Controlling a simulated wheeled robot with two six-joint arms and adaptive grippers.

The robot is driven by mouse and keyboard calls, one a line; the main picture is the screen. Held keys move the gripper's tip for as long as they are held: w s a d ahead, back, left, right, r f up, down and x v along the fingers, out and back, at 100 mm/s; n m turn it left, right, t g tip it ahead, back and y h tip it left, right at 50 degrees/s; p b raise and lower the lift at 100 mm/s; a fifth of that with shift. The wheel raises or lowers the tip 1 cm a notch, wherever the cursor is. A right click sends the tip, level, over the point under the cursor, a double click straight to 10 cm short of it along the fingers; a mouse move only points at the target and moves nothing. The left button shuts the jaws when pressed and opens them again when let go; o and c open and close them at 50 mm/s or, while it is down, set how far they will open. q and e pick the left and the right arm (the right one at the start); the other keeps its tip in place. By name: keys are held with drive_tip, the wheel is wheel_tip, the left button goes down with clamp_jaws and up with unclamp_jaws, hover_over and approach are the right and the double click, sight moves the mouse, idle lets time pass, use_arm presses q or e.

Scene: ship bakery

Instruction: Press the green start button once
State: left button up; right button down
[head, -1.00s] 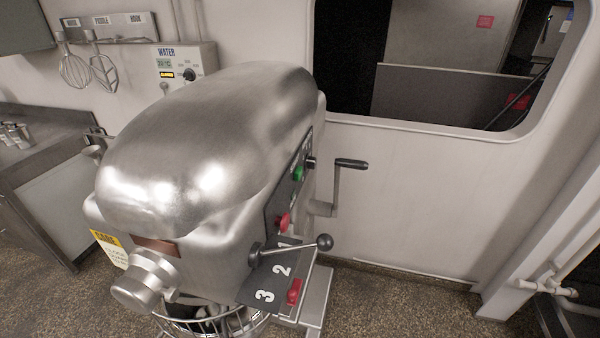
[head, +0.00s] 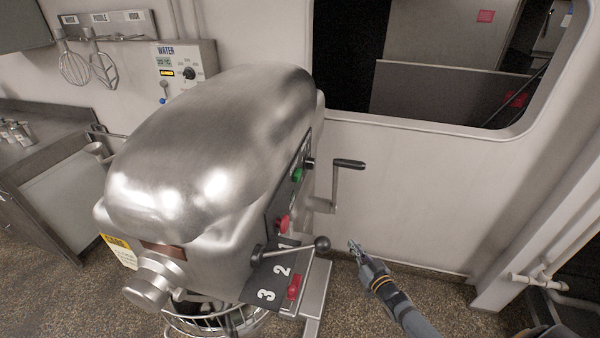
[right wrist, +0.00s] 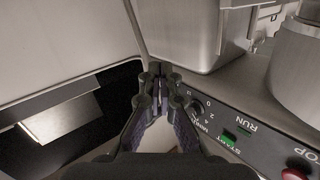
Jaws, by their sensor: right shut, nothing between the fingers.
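The green start button (head: 297,175) sits on the dark control panel on the right side of the steel mixer (head: 200,150). In the right wrist view the green button (right wrist: 228,138) lies by the word START, right of and below my fingertips. The red stop button (head: 283,224) is lower on the same panel and shows at the right wrist view's lower right corner (right wrist: 293,174). My right gripper (head: 353,246) is shut and empty, right of the mixer and apart from the panel. It also shows in the right wrist view (right wrist: 158,72). My left gripper is not in view.
A crank handle (head: 340,185) juts out right of the panel. The wall (head: 420,190) with a large window stands behind. Floor space right of the mixer is clear.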

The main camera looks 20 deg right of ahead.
sight(297, 175)
drive_tip(key=w+a+r+n+t+y+p, duration=0.1)
drive_tip(key=a+r+t+y, duration=0.1)
drive_tip(key=r, duration=1.1)
drive_tip(key=w+a+r+n+t+y+p, duration=0.1)
drive_tip(key=a+r+t+y, duration=0.2)
drive_tip(key=r, duration=1)
drive_tip(key=shift+a+t+y, duration=0.15)
drive_tip(key=shift+t+y, duration=0.35)
drive_tip(key=shift+y, duration=0.1)
drive_tip(key=shift+r, duration=0.1)
drive_tip(key=w+a+b, duration=0.5)
drive_tip(key=a+b, duration=0.2)
drive_tip(key=shift+w+b, duration=0.2)
drive_tip(key=shift+b, duration=0.1)
drive_tip(key=shift+w+a, duration=0.1)
drive_tip(key=shift+a, duration=0.05)
drive_tip(key=shift+w+a, duration=0.15)
drive_tip(key=shift+a, duration=0.1)
